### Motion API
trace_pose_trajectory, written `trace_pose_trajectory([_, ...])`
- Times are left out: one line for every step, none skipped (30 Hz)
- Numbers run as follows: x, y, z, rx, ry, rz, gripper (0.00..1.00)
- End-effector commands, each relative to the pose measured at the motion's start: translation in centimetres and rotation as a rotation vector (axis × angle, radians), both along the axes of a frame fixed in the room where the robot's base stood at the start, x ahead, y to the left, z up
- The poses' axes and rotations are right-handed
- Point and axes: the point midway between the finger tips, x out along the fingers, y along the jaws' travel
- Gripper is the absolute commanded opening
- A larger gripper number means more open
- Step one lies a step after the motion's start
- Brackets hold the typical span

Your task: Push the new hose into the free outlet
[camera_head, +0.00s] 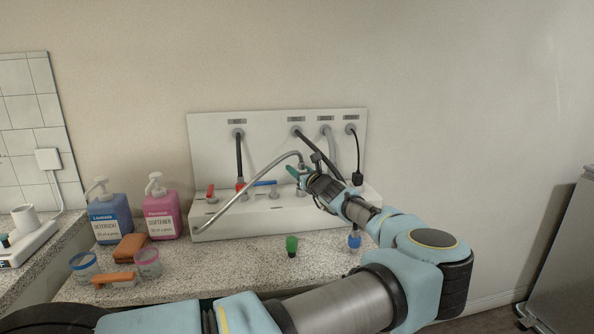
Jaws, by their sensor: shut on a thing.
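A grey hose (243,196) arches from the lower left front of the white outlet box (215,229) up to my gripper (300,173). My gripper is shut on the hose near its upper end, above the right half of the box. A green piece (292,172) shows at the fingertips; I cannot tell whether it belongs to the hose or the gripper. The box carries a red lever (211,190), a blue lever (265,184) and small metal fittings. My gripper and arm hide the box's right part. I cannot tell which outlet is free.
Dark and grey hoses hang from the labelled back panel (270,122), close behind my gripper. A green cap (291,244) and a blue-topped piece (354,241) stand on the speckled counter (220,262). Blue detergent (109,219) and pink softener (162,210) bottles, cups and brushes crowd the left.

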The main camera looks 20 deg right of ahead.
Motion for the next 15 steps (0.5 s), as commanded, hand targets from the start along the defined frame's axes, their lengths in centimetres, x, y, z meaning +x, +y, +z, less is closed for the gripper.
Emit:
trace_pose_trajectory([0.00, 0.00, 0.02, 0.000, 0.000, 0.000, 0.00])
trace_pose_trajectory([0.00, 0.00, 0.02, 0.000, 0.000, 0.000, 0.00])
trace_pose_trajectory([0.00, 0.00, 0.02, 0.000, 0.000, 0.000, 0.00])
trace_pose_trajectory([0.00, 0.00, 0.03, 0.000, 0.000, 0.000, 0.00])
trace_pose_trajectory([0.00, 0.00, 0.02, 0.000, 0.000, 0.000, 0.00])
trace_pose_trajectory([0.00, 0.00, 0.01, 0.000, 0.000, 0.000, 0.00])
trace_pose_trajectory([0.00, 0.01, -0.01, 0.000, 0.000, 0.000, 0.00])
trace_pose_trajectory([0.00, 0.00, -0.04, 0.000, 0.000, 0.000, 0.00])
trace_pose_trajectory([0.00, 0.00, -0.10, 0.000, 0.000, 0.000, 0.00])
trace_pose_trajectory([0.00, 0.00, -0.15, 0.000, 0.000, 0.000, 0.00])
trace_pose_trajectory([0.00, 0.00, -0.22, 0.000, 0.000, 0.000, 0.00])
trace_pose_trajectory([0.00, 0.00, -0.31, 0.000, 0.000, 0.000, 0.00])
trace_pose_trajectory([0.00, 0.00, -0.39, 0.000, 0.000, 0.000, 0.00])
trace_pose_trajectory([0.00, 0.00, -0.47, 0.000, 0.000, 0.000, 0.00])
trace_pose_trajectory([0.00, 0.00, -0.57, 0.000, 0.000, 0.000, 0.00])
